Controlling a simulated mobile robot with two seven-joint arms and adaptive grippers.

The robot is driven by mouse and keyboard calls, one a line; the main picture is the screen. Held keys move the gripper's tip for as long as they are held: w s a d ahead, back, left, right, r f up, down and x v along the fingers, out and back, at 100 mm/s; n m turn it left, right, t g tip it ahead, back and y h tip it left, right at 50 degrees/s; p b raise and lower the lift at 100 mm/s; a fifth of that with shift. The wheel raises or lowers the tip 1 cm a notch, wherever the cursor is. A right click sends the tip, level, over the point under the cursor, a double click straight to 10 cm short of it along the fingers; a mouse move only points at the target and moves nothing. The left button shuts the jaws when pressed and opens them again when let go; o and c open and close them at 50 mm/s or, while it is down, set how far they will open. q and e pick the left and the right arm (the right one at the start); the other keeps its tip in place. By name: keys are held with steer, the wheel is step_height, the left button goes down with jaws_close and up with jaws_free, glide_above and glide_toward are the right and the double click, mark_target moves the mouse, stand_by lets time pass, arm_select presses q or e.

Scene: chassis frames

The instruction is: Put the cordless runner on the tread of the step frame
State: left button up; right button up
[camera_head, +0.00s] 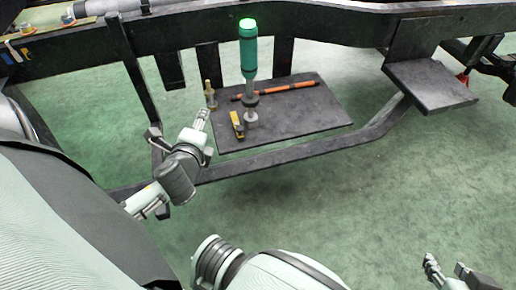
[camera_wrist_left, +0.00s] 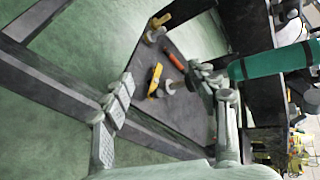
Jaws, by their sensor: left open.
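The cordless runner (camera_head: 249,57), a green cylinder with a glowing green top and a grey nose, stands upright over the dark flat tread (camera_head: 310,125) of the step frame (camera_head: 290,153). Its nose end appears to meet a grey round piece there; exact contact is unclear. The runner's green body (camera_wrist_left: 275,63) also shows at the right of the left wrist view, its nose partly hidden by a finger. My left gripper (camera_head: 202,118) is open, to the left of the runner, with its fingers (camera_wrist_left: 165,90) apart and empty. My right gripper (camera_head: 450,270) is open and empty at the lower right.
On the tread lie a yellow-and-black tool (camera_head: 237,124), a small brass-coloured piece (camera_head: 210,92) and an orange-and-black rod (camera_head: 290,90). A dark chassis rail (camera_head: 330,22) crosses behind. A dark plate (camera_head: 430,85) juts out at the right. Green floor (camera_head: 400,190) is clear in front.

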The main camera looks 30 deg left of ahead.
arm_select(q)
steer(key=s+d+n+g+h, duration=0.1)
steer(key=d+n+h, duration=0.6)
steer(key=d+n, duration=0.5)
steer(key=d, duration=0.6)
steer(key=shift+f+n+g+h, duration=0.3)
steer(key=shift+f+n+g, duration=0.05)
steer(key=shift+n+g, duration=0.05)
